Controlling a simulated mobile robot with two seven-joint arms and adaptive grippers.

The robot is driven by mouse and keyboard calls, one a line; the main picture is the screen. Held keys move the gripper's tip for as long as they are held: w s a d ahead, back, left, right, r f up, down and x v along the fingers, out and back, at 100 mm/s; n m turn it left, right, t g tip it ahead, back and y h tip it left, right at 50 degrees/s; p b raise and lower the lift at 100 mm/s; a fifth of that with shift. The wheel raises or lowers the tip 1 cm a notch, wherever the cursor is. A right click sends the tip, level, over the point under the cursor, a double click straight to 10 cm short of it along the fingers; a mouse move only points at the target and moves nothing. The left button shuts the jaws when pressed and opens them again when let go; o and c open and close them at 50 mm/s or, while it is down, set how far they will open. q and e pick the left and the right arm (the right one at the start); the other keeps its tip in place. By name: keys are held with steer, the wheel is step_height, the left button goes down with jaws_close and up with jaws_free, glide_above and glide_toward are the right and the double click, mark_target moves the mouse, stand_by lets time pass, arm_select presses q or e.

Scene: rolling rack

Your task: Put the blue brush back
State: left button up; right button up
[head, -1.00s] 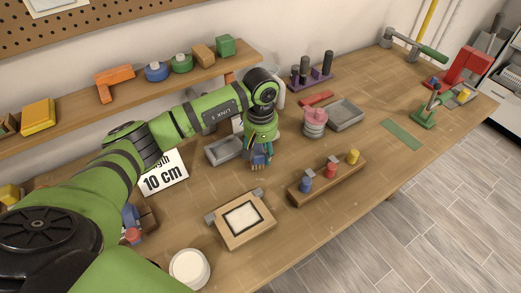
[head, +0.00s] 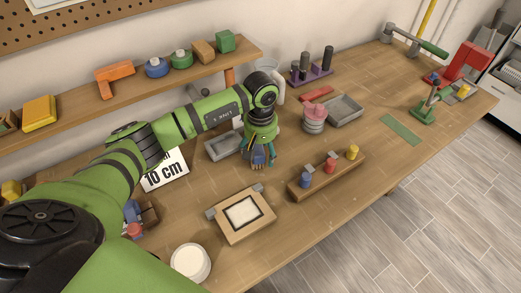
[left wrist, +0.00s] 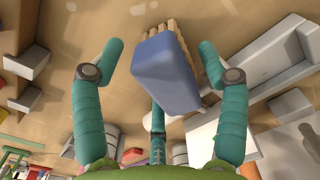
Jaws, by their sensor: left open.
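The blue brush (left wrist: 165,75) has a blue block body and a row of tan bristles. The fingers stand apart, and I see a gap on the left side. In the head view my left gripper (head: 263,162) points down low over the middle of the bench, and the brush is mostly hidden by its fingers. I cannot tell whether the brush touches the bench. My right gripper is not in view.
A grey tray (head: 214,153) is just left of the gripper, partly behind it. A framed board (head: 224,228) lies in front, and a wooden peg block (head: 318,184) is to the right. A pink stacked object (head: 314,124) and another grey tray (head: 352,107) are behind right.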

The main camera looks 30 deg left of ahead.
mark_target(261, 148)
arm_select(q)
step_height(261, 148, up, 11)
steer(key=b, duration=0.4)
steer(key=shift+r, duration=0.65)
